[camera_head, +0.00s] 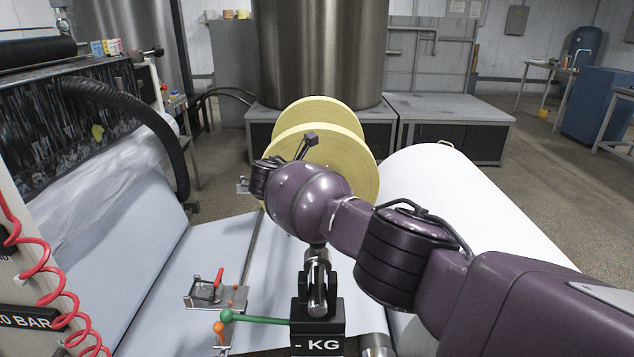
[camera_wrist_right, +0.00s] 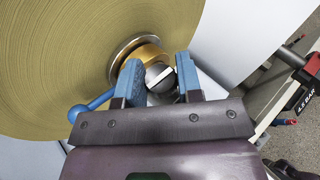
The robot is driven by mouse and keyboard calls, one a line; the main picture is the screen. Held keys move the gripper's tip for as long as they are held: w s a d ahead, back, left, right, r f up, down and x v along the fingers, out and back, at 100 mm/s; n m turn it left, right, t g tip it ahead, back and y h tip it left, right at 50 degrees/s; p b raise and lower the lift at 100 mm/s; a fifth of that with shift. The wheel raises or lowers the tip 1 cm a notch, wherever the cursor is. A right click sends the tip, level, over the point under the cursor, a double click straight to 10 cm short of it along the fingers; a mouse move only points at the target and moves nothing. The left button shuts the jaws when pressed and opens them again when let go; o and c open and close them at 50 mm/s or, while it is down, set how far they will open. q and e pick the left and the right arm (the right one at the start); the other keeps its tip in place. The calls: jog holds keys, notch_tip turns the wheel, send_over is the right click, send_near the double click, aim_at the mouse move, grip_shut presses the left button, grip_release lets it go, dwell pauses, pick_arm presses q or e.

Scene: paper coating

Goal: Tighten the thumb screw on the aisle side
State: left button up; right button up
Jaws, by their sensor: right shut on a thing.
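The thumb screw (camera_wrist_right: 160,78) is a dark round knob with a white stripe, seen in the right wrist view. It sits by a brass collar (camera_wrist_right: 152,53) and steel ring at the center of a large yellow paper roll (camera_wrist_right: 60,50). My right gripper (camera_wrist_right: 158,62) is shut on the thumb screw, with a blue finger on each side of it. In the head view my right arm hides its own fingers and the screw. The yellow roll (camera_head: 345,165) shows behind my wrist there. My left gripper is not in view.
A blue lever (camera_wrist_right: 95,103) with a ball end lies close to the left finger. In the head view, a green-knobbed lever (camera_head: 255,319) and a black KG block (camera_head: 318,341) stand below my arm. A white roll (camera_head: 440,190) is on the right, a white web (camera_head: 140,300) on the left.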

jog(key=shift+f, duration=0.1)
jog(key=o, duration=0.6)
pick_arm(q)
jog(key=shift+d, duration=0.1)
pick_arm(e)
jog(key=shift+o, duration=0.2)
jog(key=shift+s+a+r, duration=0.15)
jog(key=shift+a+r, duration=0.05)
jog(key=shift+r, duration=0.1)
pick_arm(q)
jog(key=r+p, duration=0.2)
jog(key=p, duration=0.2)
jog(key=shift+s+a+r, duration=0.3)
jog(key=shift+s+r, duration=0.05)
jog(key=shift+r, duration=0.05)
pick_arm(e)
jog(key=v, duration=1)
jog(key=shift+s+f, duration=0.1)
jog(key=shift+f, duration=0.05)
